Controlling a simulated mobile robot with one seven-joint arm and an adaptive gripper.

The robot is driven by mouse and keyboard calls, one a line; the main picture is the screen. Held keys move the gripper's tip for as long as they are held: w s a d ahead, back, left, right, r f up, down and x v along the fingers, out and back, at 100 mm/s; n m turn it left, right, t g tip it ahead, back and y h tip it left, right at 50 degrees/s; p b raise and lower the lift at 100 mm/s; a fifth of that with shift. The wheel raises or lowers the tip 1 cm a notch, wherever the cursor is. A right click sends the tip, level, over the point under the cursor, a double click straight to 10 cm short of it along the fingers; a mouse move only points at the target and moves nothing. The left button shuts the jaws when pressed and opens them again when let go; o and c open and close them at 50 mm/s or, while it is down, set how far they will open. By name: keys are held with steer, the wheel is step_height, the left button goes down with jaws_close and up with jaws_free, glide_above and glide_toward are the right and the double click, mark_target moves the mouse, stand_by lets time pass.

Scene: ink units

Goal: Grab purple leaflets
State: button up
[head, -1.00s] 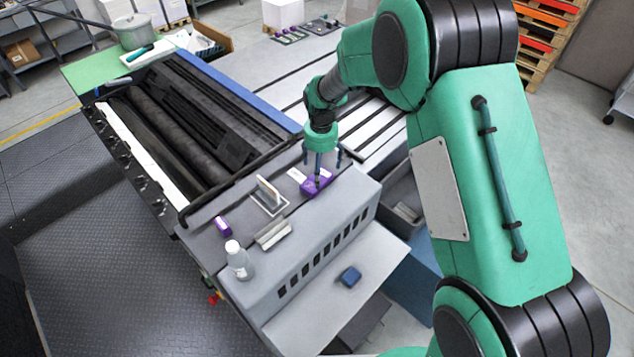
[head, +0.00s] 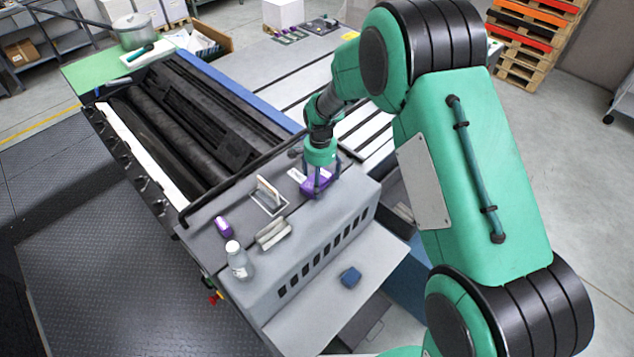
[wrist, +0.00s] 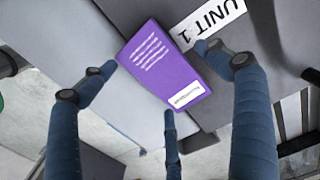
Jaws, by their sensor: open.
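The purple leaflets (head: 316,186) lie as a small stack on the grey top of the press unit, near its back right corner. In the wrist view the leaflets (wrist: 163,65) show white print lines and a white label at one end. My gripper (head: 319,190) is open and points down over them. In the wrist view its blue fingers (wrist: 165,85) spread around the stack, one on the left, one on the right and one below. I cannot tell whether any finger touches the leaflets.
A "UNIT 1" plate (wrist: 212,22) lies beside the leaflets. On the same top stand an upright card in a holder (head: 268,195), a grey block (head: 273,234), another purple item (head: 224,226) and a clear bottle (head: 238,260).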

steer(key=shift+f, duration=0.25)
stand_by(0.3)
steer(key=c, duration=1.4)
steer(key=shift+o, duration=0.2)
steer(key=shift+r, duration=0.15)
steer(key=shift+r, duration=0.45)
steer(key=shift+s+r, duration=0.15)
steer(key=shift+r, duration=0.5)
steer(key=shift+s+r, duration=0.15)
steer(key=shift+r, duration=0.45)
steer(key=s+d, duration=0.1)
steer(key=s, duration=0.4)
steer(key=s+d+r, duration=0.1)
steer(key=s, duration=0.4)
steer(key=s+d+b, duration=0.1)
steer(key=s+d, duration=0.1)
steer(key=s, duration=0.2)
steer(key=shift+s+d+r, duration=0.1)
steer(key=shift+s+r, duration=0.1)
steer(key=shift+s, duration=0.2)
